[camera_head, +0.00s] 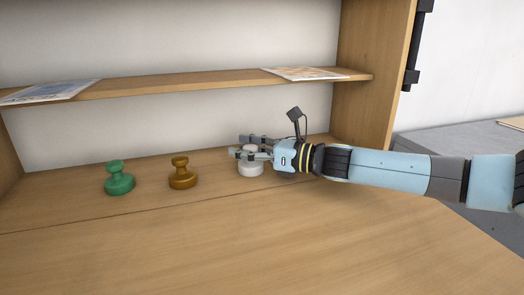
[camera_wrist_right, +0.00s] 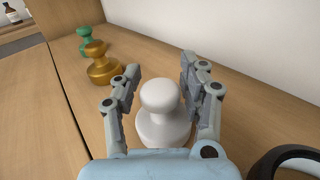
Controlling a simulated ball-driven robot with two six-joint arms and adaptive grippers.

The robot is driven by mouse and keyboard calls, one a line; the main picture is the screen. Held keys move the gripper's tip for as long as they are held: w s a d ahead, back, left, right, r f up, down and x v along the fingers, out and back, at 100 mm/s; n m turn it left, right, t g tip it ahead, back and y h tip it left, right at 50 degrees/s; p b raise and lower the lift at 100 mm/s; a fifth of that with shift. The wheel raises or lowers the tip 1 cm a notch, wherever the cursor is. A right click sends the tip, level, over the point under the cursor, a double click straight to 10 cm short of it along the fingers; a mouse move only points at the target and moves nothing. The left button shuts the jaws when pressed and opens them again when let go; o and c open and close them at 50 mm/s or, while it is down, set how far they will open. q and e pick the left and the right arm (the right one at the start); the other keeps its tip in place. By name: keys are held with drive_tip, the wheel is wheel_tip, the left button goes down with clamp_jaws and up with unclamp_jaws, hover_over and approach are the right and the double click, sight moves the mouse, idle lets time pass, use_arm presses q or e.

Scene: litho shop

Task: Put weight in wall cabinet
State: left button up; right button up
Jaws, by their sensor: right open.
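The open wall cabinet (camera_head: 361,85) has a wooden floor, a shelf and a right side wall. A white knobbed weight (camera_head: 250,169) stands upright on the cabinet floor, and it also shows in the right wrist view (camera_wrist_right: 163,125). My right gripper (camera_head: 240,154) reaches in from the right and is open. Its fingers stand on both sides of the white weight, with gaps visible in the wrist view. A brass weight (camera_head: 182,175) and a green weight (camera_head: 119,180) stand to the left. My left gripper is not in view.
The shelf (camera_head: 200,86) runs above my right gripper and holds a sheet (camera_head: 50,92) at left and another sheet (camera_head: 303,73) at right. The wooden surface in front of the weights is clear. A grey surface (camera_head: 450,143) lies outside at the right.

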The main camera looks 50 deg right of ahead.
drive_tip(key=p+v, duration=0.6)
drive_tip(key=v, duration=0.5)
drive_tip(key=shift+r, duration=0.1)
drive_tip(key=shift+s+d, duration=0.15)
drive_tip(key=shift+s, duration=0.2)
